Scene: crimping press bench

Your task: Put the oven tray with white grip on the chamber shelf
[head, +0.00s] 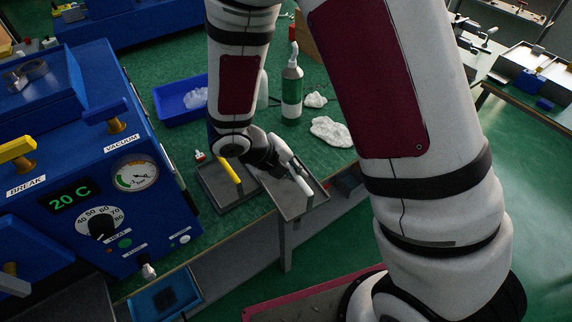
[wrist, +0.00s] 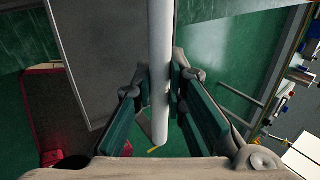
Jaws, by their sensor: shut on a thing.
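The oven tray with white grip (head: 282,194) is a dark grey flat tray at the front edge of the green bench in the head view. My gripper (head: 293,166) is shut on its white grip. In the wrist view the white grip (wrist: 160,60) runs between the fingers of my gripper (wrist: 160,92), with the grey tray plate (wrist: 95,50) to its left. I cannot tell whether the tray touches the bench. The blue vacuum oven (head: 150,215) stands at the left with a gauge, a knob and a display reading 20 C. Its chamber shelf is not clearly visible.
A second grey tray with yellow grip (head: 231,173) lies close left of the held tray. Behind are a blue bin (head: 178,112), a green-labelled bottle (head: 292,95) and white cloths (head: 333,131). A blue tray (head: 160,301) sits low in front. Green floor is clear at the right.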

